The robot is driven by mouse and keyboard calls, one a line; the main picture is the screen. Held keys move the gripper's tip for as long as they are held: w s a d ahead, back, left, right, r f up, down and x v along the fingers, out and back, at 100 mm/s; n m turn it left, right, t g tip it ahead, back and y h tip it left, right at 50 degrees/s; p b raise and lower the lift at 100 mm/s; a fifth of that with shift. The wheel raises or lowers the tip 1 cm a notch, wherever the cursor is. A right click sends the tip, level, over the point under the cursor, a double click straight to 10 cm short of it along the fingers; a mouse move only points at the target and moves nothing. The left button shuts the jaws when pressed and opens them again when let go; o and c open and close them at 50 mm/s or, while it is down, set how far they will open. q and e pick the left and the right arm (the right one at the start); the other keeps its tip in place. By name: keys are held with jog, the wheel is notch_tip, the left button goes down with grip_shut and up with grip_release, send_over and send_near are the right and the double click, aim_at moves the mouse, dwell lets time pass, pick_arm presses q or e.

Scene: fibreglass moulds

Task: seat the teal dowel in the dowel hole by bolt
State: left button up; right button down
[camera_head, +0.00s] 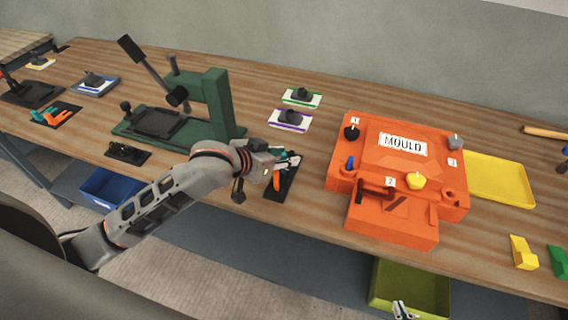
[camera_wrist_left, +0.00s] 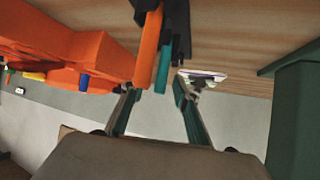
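My left gripper (camera_head: 289,163) is over the small black stand (camera_head: 284,190) left of the orange mould (camera_head: 396,227). In the left wrist view the left gripper (camera_wrist_left: 158,98) is open, its two fingers apart with nothing held. A teal bar (camera_wrist_left: 163,68), apparently the teal dowel, stands beside an orange bar (camera_wrist_left: 149,45) at the black stand, just ahead of the fingers. A blue peg (camera_head: 350,162) sits in the mould's left side; it also shows in the left wrist view (camera_wrist_left: 84,82). I cannot make out the dowel hole.
A green press (camera_head: 216,105) stands left of my left gripper. The mould carries dark, grey and yellow knobs (camera_head: 416,181). A yellow tray (camera_head: 500,180) lies to its right, and an olive bin (camera_head: 425,288) is below the table edge. Purple-edged (camera_head: 289,120) and green-edged (camera_head: 301,98) plates lie behind.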

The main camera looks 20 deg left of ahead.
pick_arm(q)
grip_shut()
notch_tip(320, 180, up, 20)
dwell(0.8)
